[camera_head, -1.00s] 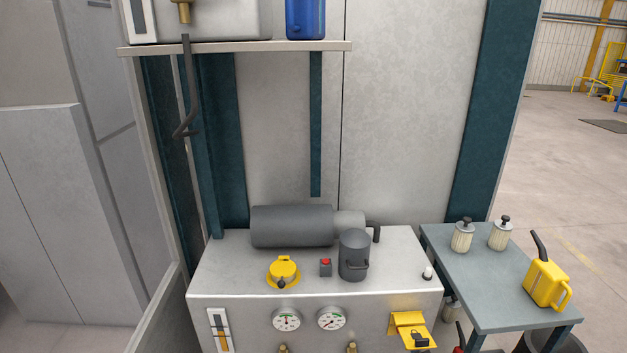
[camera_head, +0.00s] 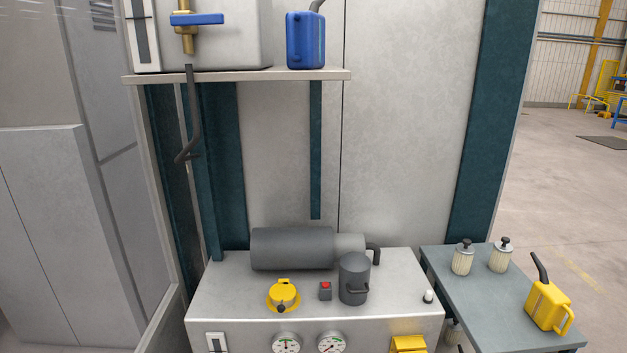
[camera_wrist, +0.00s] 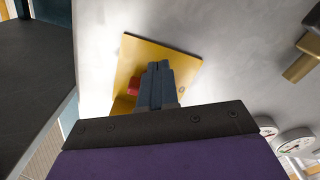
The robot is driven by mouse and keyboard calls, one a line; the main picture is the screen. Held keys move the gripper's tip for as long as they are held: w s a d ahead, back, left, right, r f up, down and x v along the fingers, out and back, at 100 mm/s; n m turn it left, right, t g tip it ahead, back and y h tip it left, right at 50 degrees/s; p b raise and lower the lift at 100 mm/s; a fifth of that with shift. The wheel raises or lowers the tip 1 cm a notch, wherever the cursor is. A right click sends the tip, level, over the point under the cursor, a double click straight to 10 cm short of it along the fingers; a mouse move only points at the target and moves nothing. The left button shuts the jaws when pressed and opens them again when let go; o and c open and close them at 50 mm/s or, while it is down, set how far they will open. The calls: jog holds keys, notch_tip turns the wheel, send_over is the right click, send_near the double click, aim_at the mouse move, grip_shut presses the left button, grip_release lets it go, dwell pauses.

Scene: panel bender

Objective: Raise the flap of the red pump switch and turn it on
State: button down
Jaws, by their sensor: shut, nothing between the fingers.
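The pump switch's yellow housing (camera_head: 408,344) shows only its top at the bottom edge of the head view, on the right of the cabinet front. In the wrist view a yellow plate (camera_wrist: 185,62) stands against the grey cabinet face, with a red part (camera_wrist: 134,85) showing just left of my fingers. My gripper (camera_wrist: 158,66) is shut and empty in front of the plate and hides part of it. I cannot tell whether the fingers touch the plate, nor the flap's position or the switch's setting. My gripper is not in the head view.
The cabinet top (camera_head: 225,290) carries a grey motor (camera_head: 292,247), a dark canister (camera_head: 354,279), a yellow cap (camera_head: 283,295) and a red button (camera_head: 325,285). Gauges (camera_head: 331,343) sit left of the switch. A side table (camera_head: 490,300) with a yellow oil can (camera_head: 549,305) stands right.

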jog(key=shift+f, duration=0.1)
dwell(0.3)
jog(key=s, duration=0.6)
jog(key=shift+d+f, duration=0.15)
jog(key=shift+f, duration=0.15)
dwell(0.4)
